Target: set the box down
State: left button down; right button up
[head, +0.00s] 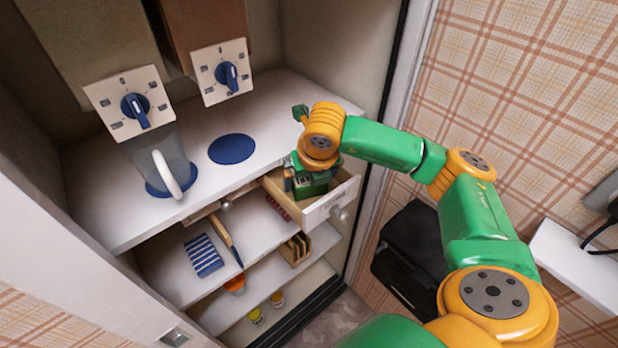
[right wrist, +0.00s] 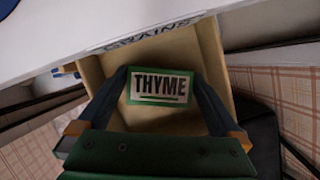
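The thyme box (right wrist: 160,87) is a small box with a green-edged white label reading "THYME". In the right wrist view it sits between the two fingers of my right gripper (right wrist: 160,100), which press on its left and right sides. In the head view my right gripper (head: 312,184) points down into an open pale wooden drawer (head: 333,204); the wrist hides most of the box. The drawer also shows in the right wrist view (right wrist: 212,55), with a "GRAINS" label. I cannot tell whether the box touches the drawer floor. My left gripper is not in view.
A white counter (head: 95,205) above the drawer holds a jug (head: 165,165) and a blue disc (head: 231,149). Dial panels (head: 130,103) hang above. Lower shelves hold a striped cloth (head: 203,255) and a wooden rack (head: 296,249). A black object (head: 408,258) stands right of the cabinet.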

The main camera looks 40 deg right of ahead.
jog(key=shift+r+p, duration=0.35)
jog(key=shift+s+a+r+b, duration=0.1)
jog(key=shift+s+r+b, duration=0.05)
jog(key=shift+r+b, duration=0.15)
jog(key=b+v, duration=0.1)
jog(key=v, duration=0.4)
jog(key=shift+s+r, duration=0.15)
jog(key=shift+r, duration=0.25)
notch_tip(320, 180, up, 5)
jog(key=p, duration=0.1)
send_over(312, 198)
jog(key=s, duration=0.2)
jog(key=shift+a, duration=0.3)
jog(key=shift+f, duration=0.1)
